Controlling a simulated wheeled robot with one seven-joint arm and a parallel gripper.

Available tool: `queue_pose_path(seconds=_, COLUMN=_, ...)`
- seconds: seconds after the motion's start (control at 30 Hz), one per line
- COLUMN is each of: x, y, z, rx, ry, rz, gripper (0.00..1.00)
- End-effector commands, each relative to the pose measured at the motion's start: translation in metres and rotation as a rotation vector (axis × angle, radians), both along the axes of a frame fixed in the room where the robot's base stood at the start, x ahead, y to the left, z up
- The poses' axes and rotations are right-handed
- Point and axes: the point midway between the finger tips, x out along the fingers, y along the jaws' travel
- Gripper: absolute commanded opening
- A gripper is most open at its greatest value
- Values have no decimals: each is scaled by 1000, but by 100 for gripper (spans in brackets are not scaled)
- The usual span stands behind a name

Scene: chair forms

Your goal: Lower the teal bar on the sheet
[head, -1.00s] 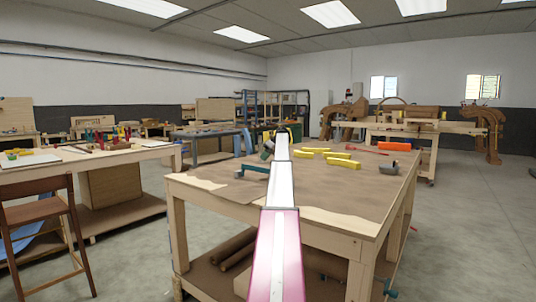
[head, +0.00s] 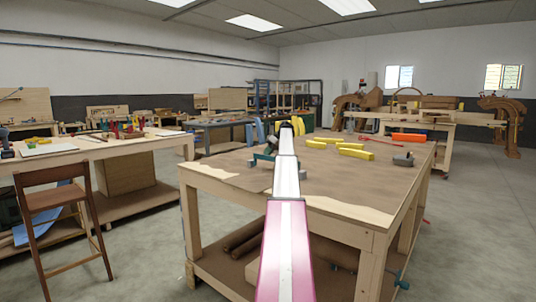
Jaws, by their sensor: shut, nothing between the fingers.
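The teal bar (head: 261,158) lies toward the left side of the brown sheet (head: 345,185) on the wooden workbench. A dark upright part stands beside the bar's right end. My arm reaches forward over the bench, and my gripper (head: 292,124) is at its far end, seen from behind. In the picture it is just right of and above the teal bar, with no visible contact. The gripper is shut and empty. My arm hides part of the sheet, and the fingertips are hard to make out.
Several yellow blocks (head: 355,153), a grey metal tool (head: 403,160) and an orange piece (head: 408,137) lie on the bench to the right. A wooden chair (head: 50,200) stands left by another worktable (head: 120,150). The sheet's near part is bare.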

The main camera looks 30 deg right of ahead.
Motion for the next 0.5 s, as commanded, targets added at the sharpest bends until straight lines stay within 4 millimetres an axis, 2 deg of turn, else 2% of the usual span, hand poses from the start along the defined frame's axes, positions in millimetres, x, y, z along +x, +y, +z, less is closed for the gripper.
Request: queue_pose_path(seconds=0.5, x=-4, y=7, z=3, rx=-164, ry=-59, rz=-1, gripper=0)
